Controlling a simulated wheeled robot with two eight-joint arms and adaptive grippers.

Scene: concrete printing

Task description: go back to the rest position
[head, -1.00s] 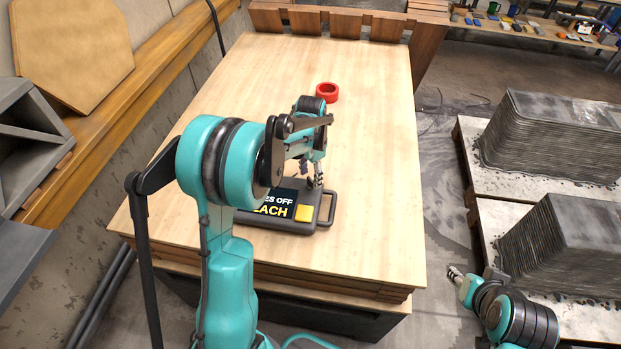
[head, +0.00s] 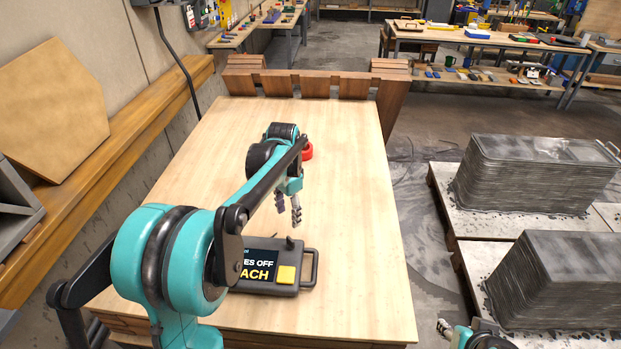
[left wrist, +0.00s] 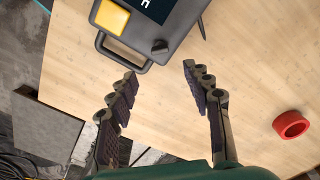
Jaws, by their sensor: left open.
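My left gripper (head: 289,212) is open and empty above the wooden table, just beyond the dark control box. In the left wrist view, its two fingers (left wrist: 159,73) are spread apart with bare table between them. The control box (head: 293,252) lies on the table with a lit screen, a yellow button (head: 286,275), a small knob and a side handle. It also shows at the top of the left wrist view (left wrist: 178,38), apart from the fingers. My right gripper (head: 444,327) shows only partly at the bottom edge, too small to tell its state.
A red ring (head: 307,152) lies on the table (head: 350,230) behind my left arm; it also shows in the left wrist view (left wrist: 291,124). Wooden slatted forms (head: 310,84) stand at the table's far end. Layered concrete blocks (head: 530,170) sit on pallets at right.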

